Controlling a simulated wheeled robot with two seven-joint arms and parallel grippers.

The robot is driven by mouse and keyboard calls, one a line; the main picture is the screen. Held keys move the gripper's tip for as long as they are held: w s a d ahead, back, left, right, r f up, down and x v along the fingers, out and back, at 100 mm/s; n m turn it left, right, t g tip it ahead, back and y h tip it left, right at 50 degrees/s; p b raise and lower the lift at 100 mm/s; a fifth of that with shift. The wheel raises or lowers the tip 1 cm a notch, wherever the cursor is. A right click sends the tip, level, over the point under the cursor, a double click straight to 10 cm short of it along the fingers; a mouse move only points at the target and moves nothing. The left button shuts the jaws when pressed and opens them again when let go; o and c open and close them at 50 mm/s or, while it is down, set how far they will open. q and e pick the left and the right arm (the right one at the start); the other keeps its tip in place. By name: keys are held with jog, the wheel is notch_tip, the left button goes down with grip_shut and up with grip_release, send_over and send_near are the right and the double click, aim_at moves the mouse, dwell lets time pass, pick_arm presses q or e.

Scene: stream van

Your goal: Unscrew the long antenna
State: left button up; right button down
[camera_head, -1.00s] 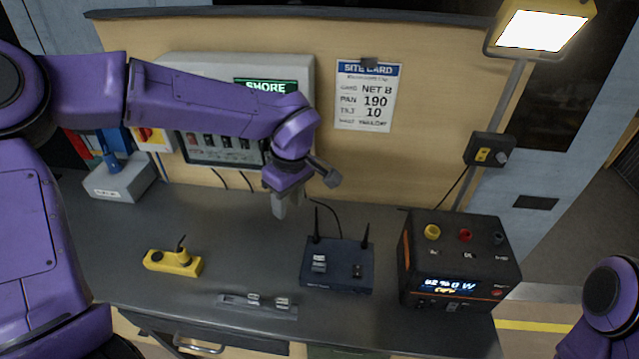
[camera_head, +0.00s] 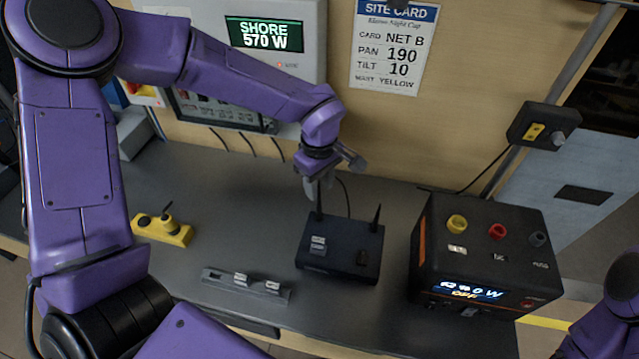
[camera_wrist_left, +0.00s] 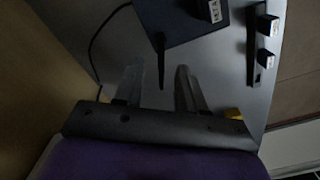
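A dark blue router box (camera_head: 341,247) stands on the grey bench with two black antennas. The left antenna (camera_head: 319,207) looks longer than the right one (camera_head: 376,216). My left gripper (camera_head: 314,190) is just above the long antenna and partly overlaps its top in the head view. In the left wrist view, my left gripper (camera_wrist_left: 160,88) is open, its fingers apart. The long antenna (camera_wrist_left: 160,58) points toward it, with its tip in the gap between the fingers, apparently touching neither. My right gripper is out of view; only part of my right arm shows.
A black power unit (camera_head: 480,255) stands right of the router. A yellow block (camera_head: 162,230) and a grey rail with small modules (camera_head: 245,285) are left and in front. A thin cable runs behind the router. Bare bench lies between them.

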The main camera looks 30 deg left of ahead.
pick_arm(q)
jog(key=shift+s+f, duration=0.15)
jog(key=shift+f, duration=0.7)
grip_shut()
